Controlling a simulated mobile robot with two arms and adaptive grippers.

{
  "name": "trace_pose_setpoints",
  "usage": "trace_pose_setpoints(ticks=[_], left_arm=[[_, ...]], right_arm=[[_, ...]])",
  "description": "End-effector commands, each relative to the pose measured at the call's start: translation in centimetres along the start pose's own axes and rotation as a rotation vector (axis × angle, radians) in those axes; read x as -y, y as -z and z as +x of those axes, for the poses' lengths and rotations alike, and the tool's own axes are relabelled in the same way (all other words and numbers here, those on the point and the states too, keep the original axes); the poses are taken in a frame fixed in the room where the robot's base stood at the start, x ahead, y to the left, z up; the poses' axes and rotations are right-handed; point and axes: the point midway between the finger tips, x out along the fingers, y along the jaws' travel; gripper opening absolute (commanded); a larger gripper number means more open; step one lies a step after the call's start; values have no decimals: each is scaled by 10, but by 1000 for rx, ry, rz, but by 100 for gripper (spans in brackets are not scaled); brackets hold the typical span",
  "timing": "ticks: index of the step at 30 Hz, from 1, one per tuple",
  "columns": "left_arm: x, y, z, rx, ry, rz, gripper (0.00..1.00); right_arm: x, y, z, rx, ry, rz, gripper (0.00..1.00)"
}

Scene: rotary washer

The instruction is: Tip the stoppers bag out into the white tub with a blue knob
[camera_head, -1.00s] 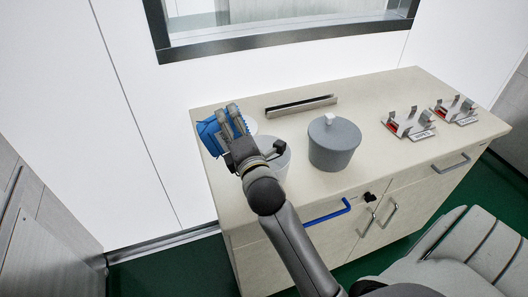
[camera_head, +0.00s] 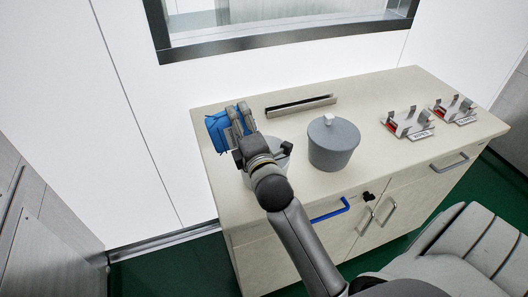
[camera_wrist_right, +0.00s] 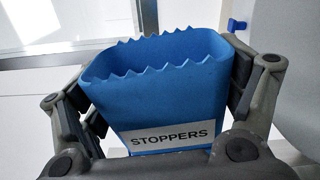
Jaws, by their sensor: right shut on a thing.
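The blue stoppers bag (camera_head: 217,132) is held above the back left of the worktop by my right gripper (camera_head: 238,122). In the right wrist view the bag (camera_wrist_right: 165,95) sits between both fingers, its jagged mouth open and its label reading STOPPERS. Its contents do not show. A small blue knob (camera_wrist_right: 237,25) shows beyond the bag at upper right, beside a large pale rounded surface; I cannot tell surely that this is the white tub. In the head view my gripper and bag hide most of that corner. My left gripper is out of view.
A grey tub with a dark knob (camera_head: 285,148) is partly hidden by my right wrist. A grey lidded tub with a white knob (camera_head: 333,148) stands to its right. A metal channel (camera_head: 300,106) lies behind. Two metal holders (camera_head: 408,124) stand at right. The front right worktop is clear.

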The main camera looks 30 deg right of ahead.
Motion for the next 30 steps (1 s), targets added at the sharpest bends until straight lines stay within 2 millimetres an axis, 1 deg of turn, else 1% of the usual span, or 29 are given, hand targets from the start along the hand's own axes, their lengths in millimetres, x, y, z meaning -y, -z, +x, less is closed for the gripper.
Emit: trace_pose_setpoints(ticks=[30], left_arm=[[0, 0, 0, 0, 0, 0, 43]], right_arm=[[9, -5, 0, 1, 0, 138, 65]])
